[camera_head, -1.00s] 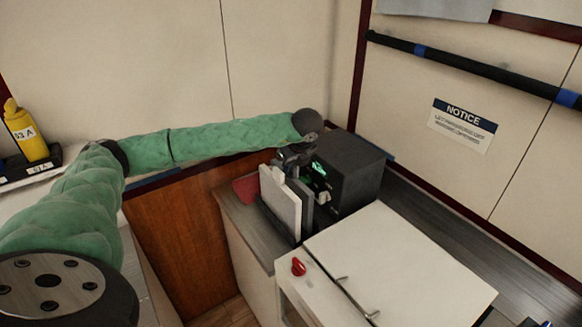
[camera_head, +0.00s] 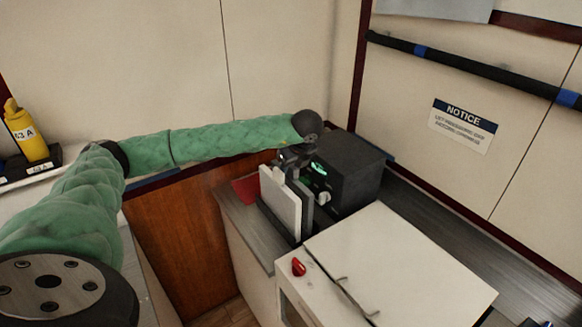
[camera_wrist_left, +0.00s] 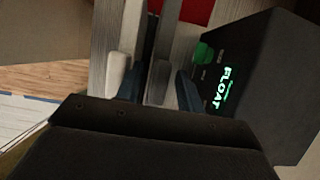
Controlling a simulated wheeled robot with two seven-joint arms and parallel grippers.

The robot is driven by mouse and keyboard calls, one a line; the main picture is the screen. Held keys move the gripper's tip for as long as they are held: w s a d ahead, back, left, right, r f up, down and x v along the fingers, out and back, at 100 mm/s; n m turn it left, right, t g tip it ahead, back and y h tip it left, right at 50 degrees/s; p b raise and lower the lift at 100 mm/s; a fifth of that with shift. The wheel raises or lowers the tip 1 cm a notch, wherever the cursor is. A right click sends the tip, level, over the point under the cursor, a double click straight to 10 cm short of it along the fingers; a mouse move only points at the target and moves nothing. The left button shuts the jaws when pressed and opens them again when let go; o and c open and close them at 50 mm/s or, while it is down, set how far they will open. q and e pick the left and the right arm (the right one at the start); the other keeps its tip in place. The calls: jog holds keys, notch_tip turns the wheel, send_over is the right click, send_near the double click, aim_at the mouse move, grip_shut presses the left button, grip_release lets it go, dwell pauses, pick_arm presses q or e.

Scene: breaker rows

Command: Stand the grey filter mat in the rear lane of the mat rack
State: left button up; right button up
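The grey filter mat (camera_head: 306,212) stands upright at the mat rack (camera_head: 274,226), just behind a white mat (camera_head: 281,205). My left gripper (camera_head: 291,168) is over the mat tops, pointing down. In the left wrist view the gripper (camera_wrist_left: 160,90) is open, one finger on each side of the grey mat's edge (camera_wrist_left: 160,80), with small gaps showing. The white mat's end (camera_wrist_left: 117,72) lies outside the left finger. The black rack's base and lane bottoms are mostly hidden, so how deep the grey mat sits cannot be told. My right gripper is out of view.
A black box (camera_head: 354,170) with a lit green display reading FLOAT stands close behind the mats. A red item (camera_head: 246,189) lies to their left. A white-topped cabinet (camera_head: 400,260) with a red knob (camera_head: 298,267) is in front.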

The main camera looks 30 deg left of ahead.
pick_arm(q)
jog(key=shift+d+r, duration=0.1)
jog(key=shift+r, duration=0.3)
jog(key=v, duration=1.1)
jog(key=shift+s, duration=0.15)
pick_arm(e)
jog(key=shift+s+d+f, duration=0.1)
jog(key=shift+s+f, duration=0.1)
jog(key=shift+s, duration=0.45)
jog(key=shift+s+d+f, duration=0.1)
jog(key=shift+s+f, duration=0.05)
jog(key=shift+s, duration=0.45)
pick_arm(q)
jog(key=shift+d+r, duration=0.1)
jog(key=shift+d, duration=0.05)
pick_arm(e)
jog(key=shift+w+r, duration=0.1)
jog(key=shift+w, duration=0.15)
